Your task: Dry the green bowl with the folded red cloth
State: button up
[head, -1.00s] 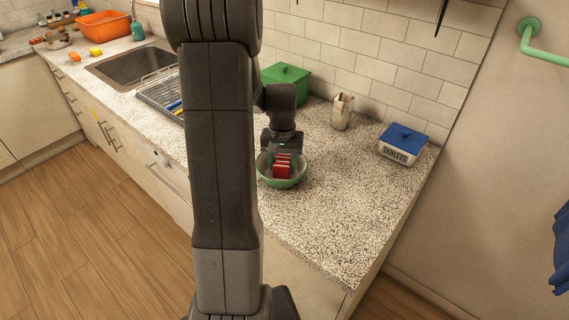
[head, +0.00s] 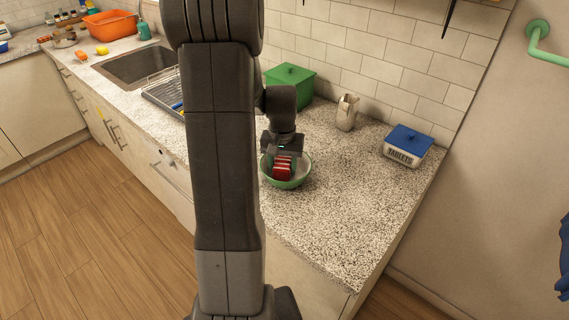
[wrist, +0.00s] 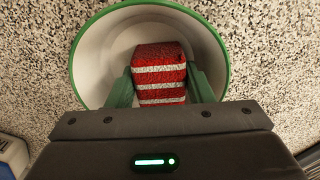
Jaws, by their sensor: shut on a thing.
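The green bowl (head: 296,181) stands upright on the speckled counter, its left part hidden behind my arm in the head view. In the wrist view its green rim (wrist: 222,45) and pale inside show. The folded red cloth (head: 283,168), with white stripes, is inside the bowl's opening; it also shows in the wrist view (wrist: 160,66). My gripper (wrist: 160,88) points down into the bowl, its green fingers shut on the cloth from both sides. I cannot tell whether the cloth touches the bowl's floor.
A white tablets tin (head: 407,146) with a blue lid is at the right. A dish rack (head: 165,95) and sink (head: 140,66) are at the left. Counter right of the bowl is clear.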

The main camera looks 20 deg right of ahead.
jog(key=shift+s+a, duration=0.1)
jog(key=shift+s, duration=0.2)
dwell(0.4)
jog(key=shift+s+d, duration=0.3)
jog(key=shift+d, duration=0.05)
jog(key=shift+s, duration=0.2)
jog(key=shift+w+d, duration=0.15)
jog(key=shift+d, duration=0.2)
jog(key=shift+w+d, duration=0.3)
jog(key=shift+d, duration=0.15)
jog(key=shift+w+a, duration=0.15)
jog(key=shift+w, duration=0.05)
dwell(0.3)
jog(key=shift+w+a, duration=0.25)
jog(key=shift+w, duration=0.15)
